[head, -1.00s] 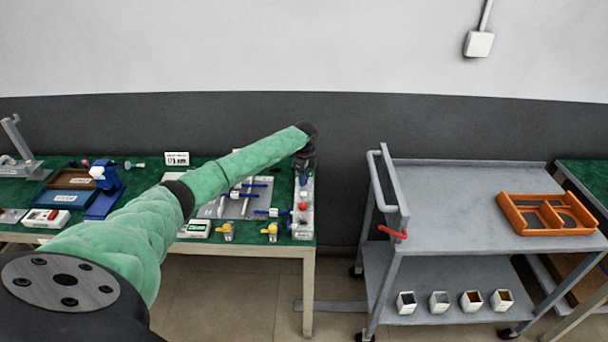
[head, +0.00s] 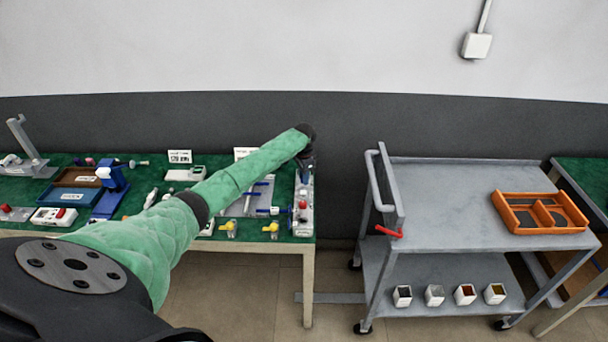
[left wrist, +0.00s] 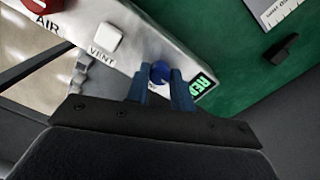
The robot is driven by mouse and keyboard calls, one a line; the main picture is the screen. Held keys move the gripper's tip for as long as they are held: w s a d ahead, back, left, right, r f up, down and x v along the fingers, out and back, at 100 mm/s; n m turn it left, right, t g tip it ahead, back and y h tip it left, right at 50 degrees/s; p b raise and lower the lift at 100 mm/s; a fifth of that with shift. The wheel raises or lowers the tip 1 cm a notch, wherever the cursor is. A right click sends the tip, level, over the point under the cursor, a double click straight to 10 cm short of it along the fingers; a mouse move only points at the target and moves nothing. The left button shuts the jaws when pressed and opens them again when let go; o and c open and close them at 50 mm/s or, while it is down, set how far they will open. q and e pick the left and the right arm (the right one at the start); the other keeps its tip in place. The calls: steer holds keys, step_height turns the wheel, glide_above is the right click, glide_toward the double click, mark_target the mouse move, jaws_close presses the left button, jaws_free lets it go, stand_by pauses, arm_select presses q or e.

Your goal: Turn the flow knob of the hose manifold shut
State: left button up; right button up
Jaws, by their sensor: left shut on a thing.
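The hose manifold is a pale grey strip (head: 302,222) at the right end of the green-topped table, with a red knob on it. In the left wrist view its surface (left wrist: 133,45) carries a red part (left wrist: 42,5), a white square button (left wrist: 104,40) and the lettering AIR and VENT. A round blue knob (left wrist: 160,73) sits between the fingers of my left gripper (left wrist: 160,84), which is shut on it. In the head view my left gripper (head: 305,175) points down over the far end of the manifold. My right gripper is out of view.
Blue-handled and yellow-topped valves stand left of the manifold, near the table (head: 275,239) front. Trays and a blue stand (head: 110,190) are further left. A grey cart (head: 450,195) with an orange tray (head: 540,226) stands to the right, across a floor gap.

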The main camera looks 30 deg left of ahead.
arm_select(q)
steer(key=shift+w+r+n, duration=0.1)
steer(key=shift+r+n, duration=0.05)
steer(key=shift+n, duration=0.35)
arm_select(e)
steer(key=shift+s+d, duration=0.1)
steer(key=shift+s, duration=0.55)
arm_select(q)
steer(key=o, duration=1)
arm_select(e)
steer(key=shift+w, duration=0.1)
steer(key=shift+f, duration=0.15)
arm_select(q)
steer(key=shift+r, duration=0.3)
step_height(320, 180, up, 6)
steer(key=b, duration=0.2)
steer(key=shift+a+f+b, duration=0.1)
steer(key=shift+b, duration=0.3)
steer(key=shift+r, duration=0.65)
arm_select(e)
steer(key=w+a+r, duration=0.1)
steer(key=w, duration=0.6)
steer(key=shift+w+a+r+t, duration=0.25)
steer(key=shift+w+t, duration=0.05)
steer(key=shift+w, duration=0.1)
